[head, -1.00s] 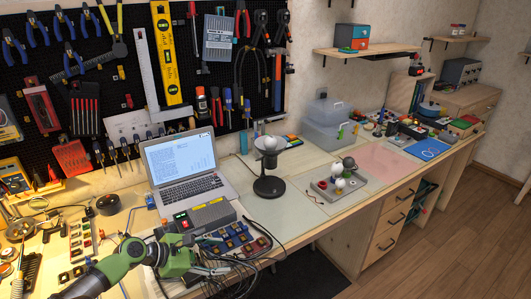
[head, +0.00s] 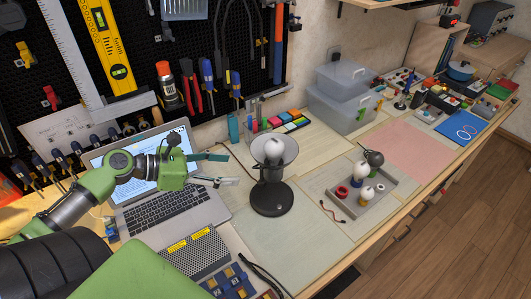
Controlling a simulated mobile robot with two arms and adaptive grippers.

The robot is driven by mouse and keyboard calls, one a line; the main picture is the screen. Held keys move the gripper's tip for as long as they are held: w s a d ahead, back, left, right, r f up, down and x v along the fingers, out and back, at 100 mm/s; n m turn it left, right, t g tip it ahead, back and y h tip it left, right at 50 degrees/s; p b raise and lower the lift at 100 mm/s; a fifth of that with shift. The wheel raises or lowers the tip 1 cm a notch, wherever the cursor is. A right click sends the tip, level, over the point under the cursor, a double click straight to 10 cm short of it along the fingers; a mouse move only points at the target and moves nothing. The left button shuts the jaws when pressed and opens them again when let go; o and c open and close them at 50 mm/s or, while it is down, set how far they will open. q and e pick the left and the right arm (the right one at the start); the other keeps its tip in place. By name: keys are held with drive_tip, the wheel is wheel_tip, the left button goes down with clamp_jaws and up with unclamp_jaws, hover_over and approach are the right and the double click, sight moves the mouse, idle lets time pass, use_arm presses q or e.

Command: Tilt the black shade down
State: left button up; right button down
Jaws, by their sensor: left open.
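The black desk lamp stands upright on its round black base (head: 271,198) in the middle of the bench. Its shade (head: 287,165) opens upward, and a white bulb (head: 274,150) shows inside it. The shade looks dark grey here. My left gripper (head: 233,168) is over the laptop, just left of the shade, with its two fingers spread and pointing right at the lamp. Nothing is between the fingers, and they look apart from the shade. My right gripper is out of view.
An open laptop (head: 170,210) lies under my left gripper. A grey tray (head: 380,198) with bulbs and a red ring is right of the lamp. Clear storage boxes (head: 340,110) and coloured sticky notes (head: 290,121) stand behind. The light mat (head: 290,245) before the lamp is clear.

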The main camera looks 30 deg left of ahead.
sight(266, 169)
use_arm(q)
drive_tip(key=x, duration=1.2)
drive_tip(key=shift+w+d+r+p, duration=0.15)
drive_tip(key=shift+w+d+p, duration=0.15)
drive_tip(key=shift+d+p, duration=0.05)
drive_tip(key=shift+w+d+f, duration=0.25)
drive_tip(key=shift+w, duration=0.1)
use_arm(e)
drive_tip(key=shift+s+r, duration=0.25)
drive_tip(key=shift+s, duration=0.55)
